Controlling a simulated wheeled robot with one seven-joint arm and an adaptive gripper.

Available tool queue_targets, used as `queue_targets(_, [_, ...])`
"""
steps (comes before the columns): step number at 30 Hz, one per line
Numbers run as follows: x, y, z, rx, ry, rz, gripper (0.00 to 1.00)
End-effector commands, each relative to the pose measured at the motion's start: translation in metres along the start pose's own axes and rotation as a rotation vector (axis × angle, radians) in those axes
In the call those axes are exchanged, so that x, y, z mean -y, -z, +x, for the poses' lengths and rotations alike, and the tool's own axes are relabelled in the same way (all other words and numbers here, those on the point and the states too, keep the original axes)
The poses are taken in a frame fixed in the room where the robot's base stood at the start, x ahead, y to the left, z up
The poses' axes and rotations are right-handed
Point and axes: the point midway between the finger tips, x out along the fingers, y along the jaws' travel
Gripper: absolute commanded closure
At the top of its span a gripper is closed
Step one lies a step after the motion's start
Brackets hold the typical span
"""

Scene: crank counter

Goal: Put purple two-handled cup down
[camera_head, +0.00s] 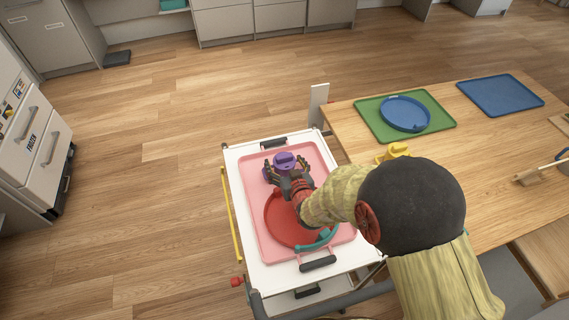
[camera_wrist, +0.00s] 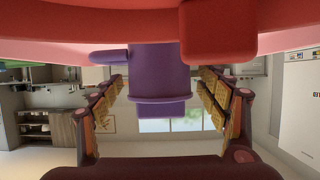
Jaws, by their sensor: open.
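The purple two-handled cup (camera_head: 285,158) is at the far end of the pink tray (camera_head: 310,153), beyond the red plate (camera_head: 278,228). My gripper (camera_head: 287,171) is open, with one finger on each side of the cup. In the wrist view, which looks upside down, the cup (camera_wrist: 160,75) is between the two fingers (camera_wrist: 165,105), with a gap on both sides. One handle shows there at the left. The cup looks upright on the tray, but its base is partly hidden. My arm covers part of the red plate.
The tray lies on a white cart (camera_head: 240,170) with black handles. A teal curved item (camera_head: 318,242) lies at the plate's near edge. A wooden table to the right holds a green tray (camera_head: 441,120) with a blue plate (camera_head: 405,112), a blue tray (camera_head: 500,94) and a yellow item (camera_head: 398,150).

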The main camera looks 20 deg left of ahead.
Motion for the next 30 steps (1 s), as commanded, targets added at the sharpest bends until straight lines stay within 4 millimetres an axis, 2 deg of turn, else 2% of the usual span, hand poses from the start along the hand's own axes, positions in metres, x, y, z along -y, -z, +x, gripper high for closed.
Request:
queue_targets(8, [0.0,0.004,-0.007,0.0,0.0,0.0,0.26])
queue_targets(21, [0.0,0.005,-0.092,-0.001,0.001,0.0,0.26])
queue_targets(25, [0.0,0.004,-0.109,0.0,0.001,0.0,0.26])
queue_targets(30, [0.0,0.003,-0.12,-0.001,0.0,0.0,0.26])
